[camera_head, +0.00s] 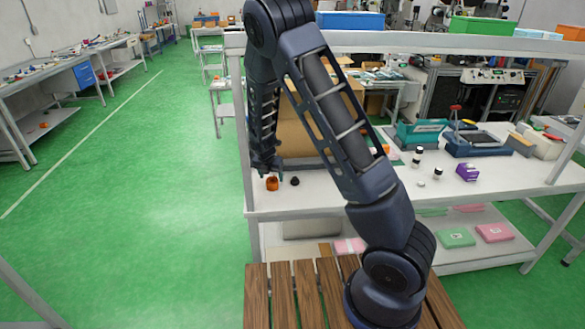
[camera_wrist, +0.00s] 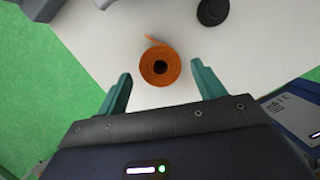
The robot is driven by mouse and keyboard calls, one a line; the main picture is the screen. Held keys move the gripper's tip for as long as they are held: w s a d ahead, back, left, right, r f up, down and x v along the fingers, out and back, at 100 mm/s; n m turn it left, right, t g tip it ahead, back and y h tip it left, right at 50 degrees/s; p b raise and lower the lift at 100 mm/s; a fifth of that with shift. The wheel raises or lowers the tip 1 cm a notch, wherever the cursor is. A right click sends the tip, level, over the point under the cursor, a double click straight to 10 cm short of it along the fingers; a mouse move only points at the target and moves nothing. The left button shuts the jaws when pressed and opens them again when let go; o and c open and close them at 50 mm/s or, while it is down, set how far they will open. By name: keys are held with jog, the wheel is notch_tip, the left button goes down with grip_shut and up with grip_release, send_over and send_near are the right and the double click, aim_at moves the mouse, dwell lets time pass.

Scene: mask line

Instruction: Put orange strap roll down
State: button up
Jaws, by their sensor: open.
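The orange strap roll (camera_head: 272,184) rests on the white table (camera_head: 310,203) near its left end. In the wrist view the orange strap roll (camera_wrist: 149,66) shows from above as a coil with a dark centre and a short loose end. My gripper (camera_head: 268,170) is just above it in the head view. In the wrist view my gripper (camera_wrist: 160,82) is open, with one teal finger on each side and gaps between the fingers and the roll. The roll is apart from both fingers.
A small black round object (camera_head: 295,181) stands right of the roll. It also shows in the wrist view (camera_wrist: 212,12). A purple box (camera_head: 467,172), small bottles and a teal device (camera_head: 420,133) stand farther right. The table's left edge is close to the roll.

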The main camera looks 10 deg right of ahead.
jog(key=s+d+r+m+y, duration=0.1)
jog(key=s+d+r+m, duration=0.35)
jog(key=r, duration=0.35)
jog(key=s+d+r+m, duration=0.3)
jog(key=d+r+m, duration=0.3)
jog(key=r, duration=0.2)
jog(key=s+d+r+m+y, duration=0.1)
jog(key=s+d+r+m, duration=0.2)
jog(key=d+r+m, duration=0.4)
jog(key=s+d+r+m, duration=0.3)
jog(key=s+r+m, duration=0.1)
jog(key=s, duration=0.3)
jog(key=s+d+r+m+t, duration=0.1)
jog(key=s+d+r+m, duration=0.2)
jog(key=s, duration=0.5)
jog(key=s+d+r+m, duration=0.3)
jog(key=s+r+m, duration=0.2)
jog(key=s+m, duration=0.2)
jog(key=shift+s+h, duration=0.3)
jog(key=shift+h, duration=0.1)
